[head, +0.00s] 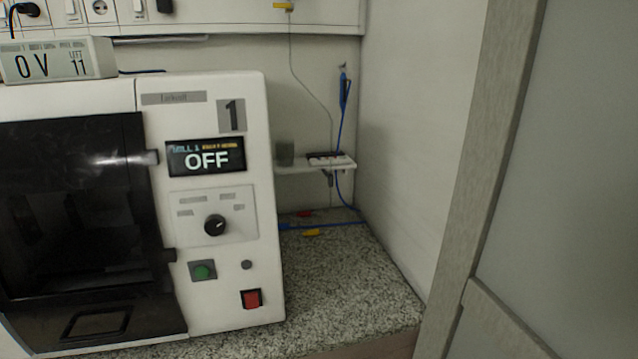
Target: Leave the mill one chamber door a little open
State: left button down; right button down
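The mill marked 1 (262,130) is a white machine at the left, standing on a speckled counter. Its dark glass chamber door (60,215) fills the left part of the front. The door looks shut, with its right edge against the white control panel. The small display (205,157) reads OFF. Below it are a black knob (214,225), a green button (203,270) and a red switch (252,298). Neither of my grippers is in view.
A box reading 0 V (75,62) sits on top of the mill. The granite counter (345,280) right of the mill is mostly clear, with a blue cable and yellow piece (311,232) at the back. A small shelf (315,165) hangs behind. A wall and grey panel (570,190) close off the right.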

aim_at(42, 154)
jog(key=u, duration=1.45)
